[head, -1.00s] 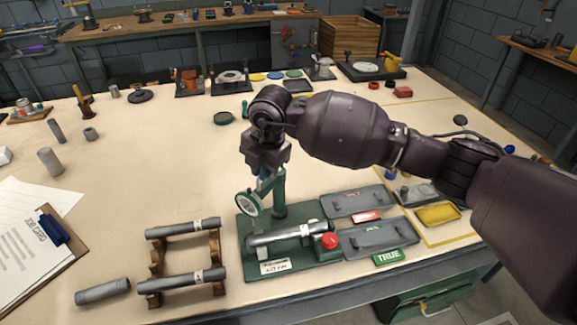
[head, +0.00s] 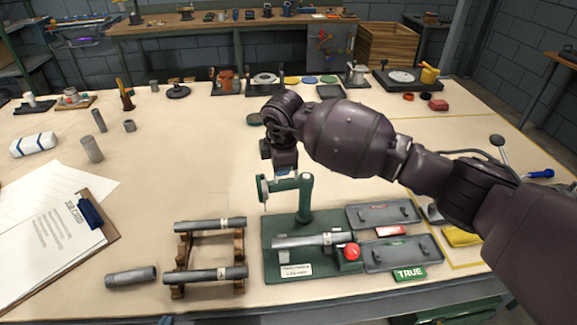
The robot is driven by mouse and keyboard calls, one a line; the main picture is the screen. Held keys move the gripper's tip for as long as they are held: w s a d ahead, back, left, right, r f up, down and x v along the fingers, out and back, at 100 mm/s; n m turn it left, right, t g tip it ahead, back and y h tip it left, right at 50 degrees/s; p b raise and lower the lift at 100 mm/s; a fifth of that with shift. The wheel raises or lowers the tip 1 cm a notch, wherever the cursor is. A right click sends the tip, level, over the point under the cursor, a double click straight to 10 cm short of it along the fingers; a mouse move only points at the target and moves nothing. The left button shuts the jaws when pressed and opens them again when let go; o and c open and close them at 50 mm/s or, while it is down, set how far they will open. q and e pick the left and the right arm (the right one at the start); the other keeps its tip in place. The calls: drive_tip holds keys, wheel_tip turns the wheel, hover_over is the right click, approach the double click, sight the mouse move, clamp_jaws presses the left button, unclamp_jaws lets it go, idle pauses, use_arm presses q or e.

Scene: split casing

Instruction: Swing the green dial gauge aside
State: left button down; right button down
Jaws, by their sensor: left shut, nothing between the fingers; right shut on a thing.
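The green dial gauge (head: 263,190) hangs on a green arm from an upright post (head: 306,205). The post stands at the back of a green base (head: 288,262). The dial is seen nearly edge-on, left of the post, and its face is hardly visible. A grey shaft (head: 300,241) lies across the base in front of the post. My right gripper (head: 285,172) reaches down from above and is shut on the gauge's arm, between dial and post. The fingertips are small and partly hidden. My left gripper is not in view.
A red button (head: 351,252) and two grey trays (head: 383,214) are right of the shaft. A wooden rack (head: 238,252) with two grey shafts stands left of the base. A loose grey cylinder (head: 131,275) and a clipboard (head: 60,240) lie further left. The table's middle left is clear.

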drive_tip(key=shift+w, duration=0.1)
idle(0.3)
drive_tip(key=c, duration=1.2)
unclamp_jaws()
wheel_tip(320, 180, up, 11)
drive_tip(key=s, duration=0.2)
drive_tip(key=shift+d+f, duration=0.15)
drive_tip(key=shift+d, duration=0.1)
drive_tip(key=shift+s, duration=0.1)
